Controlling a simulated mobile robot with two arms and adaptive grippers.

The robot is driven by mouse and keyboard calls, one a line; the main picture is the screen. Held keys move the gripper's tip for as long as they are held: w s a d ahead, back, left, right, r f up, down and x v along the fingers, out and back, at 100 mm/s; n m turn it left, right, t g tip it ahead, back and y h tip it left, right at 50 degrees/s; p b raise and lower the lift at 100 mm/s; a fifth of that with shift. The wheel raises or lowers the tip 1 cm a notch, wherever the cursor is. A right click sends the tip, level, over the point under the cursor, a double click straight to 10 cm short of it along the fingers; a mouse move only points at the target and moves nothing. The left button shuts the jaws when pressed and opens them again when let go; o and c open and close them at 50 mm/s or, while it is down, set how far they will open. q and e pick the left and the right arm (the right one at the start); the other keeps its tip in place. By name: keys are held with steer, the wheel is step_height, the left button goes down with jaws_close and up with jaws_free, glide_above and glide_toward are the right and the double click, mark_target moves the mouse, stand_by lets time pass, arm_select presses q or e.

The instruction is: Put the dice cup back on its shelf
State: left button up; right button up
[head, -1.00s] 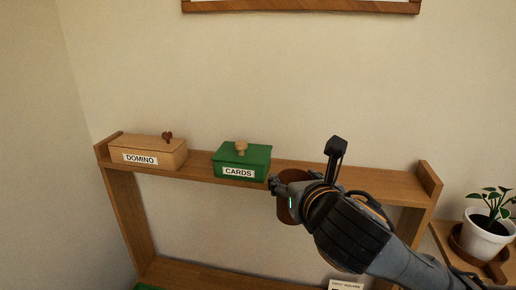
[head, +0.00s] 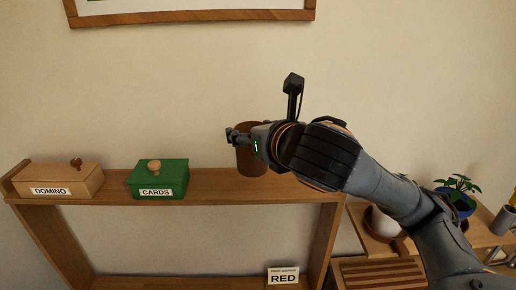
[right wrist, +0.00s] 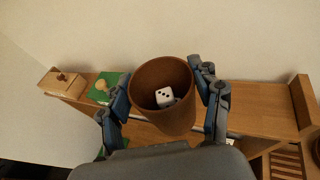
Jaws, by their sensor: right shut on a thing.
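The brown dice cup (head: 250,163) is upright in my right gripper (head: 243,138), to the right of the green cards box. It shows over the top board of the wooden shelf (head: 225,189); I cannot tell whether its base touches the board. In the right wrist view the two fingers of the gripper (right wrist: 160,82) are on either side of the cup (right wrist: 165,124). A white die (right wrist: 164,96) with dark pips lies inside it. My left gripper is not in view.
A tan domino box (head: 62,179) and the green cards box (head: 158,179) stand on the left part of the board. The board right of the cup looks clear up to its end block (right wrist: 304,100). A RED card (head: 283,276) stands below. Potted plants (head: 458,190) are at right.

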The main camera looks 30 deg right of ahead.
steer(key=w+d+f+p, duration=0.1)
steer(key=w+d+f, duration=0.1)
steer(key=f, duration=0.1)
steer(key=w+d+f+p, duration=0.1)
steer(key=w+d+f, duration=0.1)
steer(key=w+f, duration=0.1)
steer(key=w+d+f+p, duration=0.1)
steer(key=w+d+f, duration=0.1)
steer(key=f, duration=0.2)
steer(key=shift+w+d+f, duration=0.15)
steer(key=shift+w+f, duration=0.05)
steer(key=shift+f, duration=0.4)
steer(key=shift+f, duration=0.1)
steer(key=o, duration=1.1)
steer(key=shift+o, duration=0.2)
